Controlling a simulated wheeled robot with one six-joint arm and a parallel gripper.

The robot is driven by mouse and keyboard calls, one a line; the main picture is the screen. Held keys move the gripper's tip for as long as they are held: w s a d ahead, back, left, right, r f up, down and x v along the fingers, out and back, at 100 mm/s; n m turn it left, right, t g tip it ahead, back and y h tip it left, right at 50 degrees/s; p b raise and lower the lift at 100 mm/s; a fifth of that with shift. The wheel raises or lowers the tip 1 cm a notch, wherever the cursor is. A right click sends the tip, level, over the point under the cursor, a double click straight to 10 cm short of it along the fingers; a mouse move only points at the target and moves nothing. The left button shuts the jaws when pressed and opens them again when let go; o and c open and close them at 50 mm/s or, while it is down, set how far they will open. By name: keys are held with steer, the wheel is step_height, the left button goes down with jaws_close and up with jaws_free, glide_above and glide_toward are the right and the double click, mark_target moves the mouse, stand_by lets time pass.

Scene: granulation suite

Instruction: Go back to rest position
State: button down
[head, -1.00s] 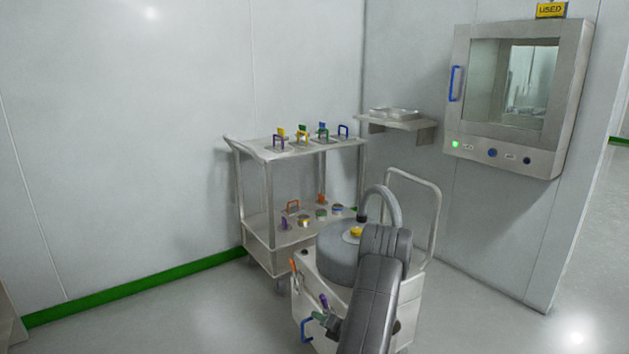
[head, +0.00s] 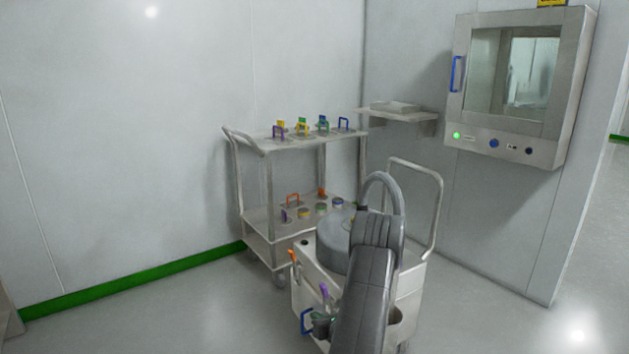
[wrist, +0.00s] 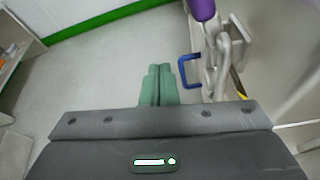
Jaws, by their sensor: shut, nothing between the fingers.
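My gripper shows in the wrist view (wrist: 158,72) as two green fingers side by side, shut and empty, pointing at the floor. A blue handle (wrist: 190,70) is just to its right, apart from the fingertips in the picture. A purple handle (wrist: 203,8) hangs above right. In the head view my grey arm reaches up from the bottom and bends over a white trolley (head: 410,282). The gripper (head: 322,326) is partly hidden there, low at the trolley's left side by the blue handle (head: 306,321).
A grey drum (head: 330,240) stands on the trolley, partly behind my arm. A two-level cart (head: 258,222) with coloured handled pieces stands behind. A wall shelf (head: 400,113) and a windowed cabinet (head: 550,145) are at right. Floor (head: 180,315) at left is clear.

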steer(key=shift+w+d+f+n+t+h+b, duration=0.1)
steer(key=shift+d+f+n+t+h+b, duration=0.2)
steer(key=shift+f+n+b, duration=0.35)
steer(key=shift+w+d+f+n+t+h+b, duration=0.1)
steer(key=shift+f+n+h+b, duration=0.4)
steer(key=shift+n, duration=0.4)
steer(key=shift+w+d+f+n+t+h+b, duration=0.1)
steer(key=shift+d+f+n+t+h+b, duration=0.2)
steer(key=shift+n+b, duration=0.45)
steer(key=shift+a, duration=0.1)
